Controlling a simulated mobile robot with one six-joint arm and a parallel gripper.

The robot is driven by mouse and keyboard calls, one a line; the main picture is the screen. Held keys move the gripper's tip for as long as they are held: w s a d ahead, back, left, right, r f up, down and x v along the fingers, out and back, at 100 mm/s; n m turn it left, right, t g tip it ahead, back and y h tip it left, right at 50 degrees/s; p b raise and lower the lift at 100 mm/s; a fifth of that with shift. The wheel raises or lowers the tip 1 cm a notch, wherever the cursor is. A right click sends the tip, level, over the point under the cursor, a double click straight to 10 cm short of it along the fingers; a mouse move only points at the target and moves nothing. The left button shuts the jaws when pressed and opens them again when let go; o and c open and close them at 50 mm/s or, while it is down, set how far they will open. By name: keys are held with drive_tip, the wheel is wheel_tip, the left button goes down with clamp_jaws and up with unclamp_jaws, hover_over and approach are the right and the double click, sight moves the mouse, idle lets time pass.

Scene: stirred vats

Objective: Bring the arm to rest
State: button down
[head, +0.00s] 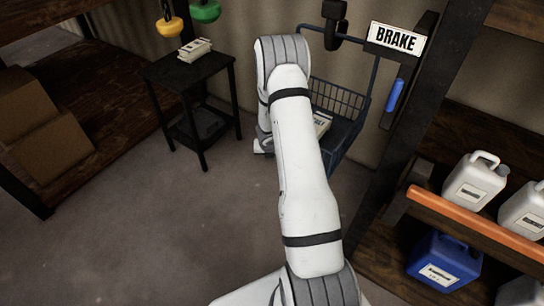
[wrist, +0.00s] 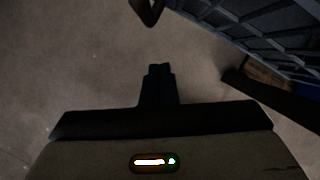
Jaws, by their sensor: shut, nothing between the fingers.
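My white arm with grey joints reaches up and away through the middle of the head view. My gripper is mostly hidden behind the arm there; only a small pale part shows left of it. In the wrist view my gripper (wrist: 160,70) shows as dark fingers close together, with nothing between them. Below the fingers is bare grey floor.
A blue wire cart (head: 345,105) stands behind my arm under a BRAKE sign (head: 396,38). A black side table (head: 190,70) is to the left. Shelving at right holds white jugs (head: 474,183) and a blue jug (head: 443,262). Floor (head: 140,235) at left is clear.

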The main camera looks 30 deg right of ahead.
drive_tip(key=p+v, duration=0.2)
drive_tip(key=v, duration=0.7)
drive_tip(key=shift+r+p, duration=0.3)
drive_tip(key=shift+p, duration=0.1)
drive_tip(key=w+a+r+n+t+y, duration=0.1)
drive_tip(key=a+r+n, duration=0.3)
drive_tip(key=r+n, duration=0.15)
drive_tip(key=a+r+n+t+y, duration=0.1)
drive_tip(key=a+r+n, duration=0.25)
drive_tip(key=r, duration=0.35)
drive_tip(key=s+a+r+n+y, duration=0.1)
drive_tip(key=s+a+r+n, duration=0.25)
drive_tip(key=r+n, duration=0.25)
drive_tip(key=s+a+r+n+y, duration=0.2)
drive_tip(key=s+a+r+n, duration=0.1)
drive_tip(key=a+r+n, duration=0.3)
drive_tip(key=s+r+n+g+h, duration=0.1)
drive_tip(key=s+r+n, duration=0.3)
drive_tip(key=s+n, duration=0.6)
drive_tip(key=s+r+n+g+h, duration=0.1)
drive_tip(key=s+r+n, duration=0.3)
drive_tip(key=s+n, duration=0.7)
drive_tip(key=shift+s+h, duration=0.5)
drive_tip(key=shift+s, duration=0.65)
drive_tip(key=shift+d+r, duration=0.15)
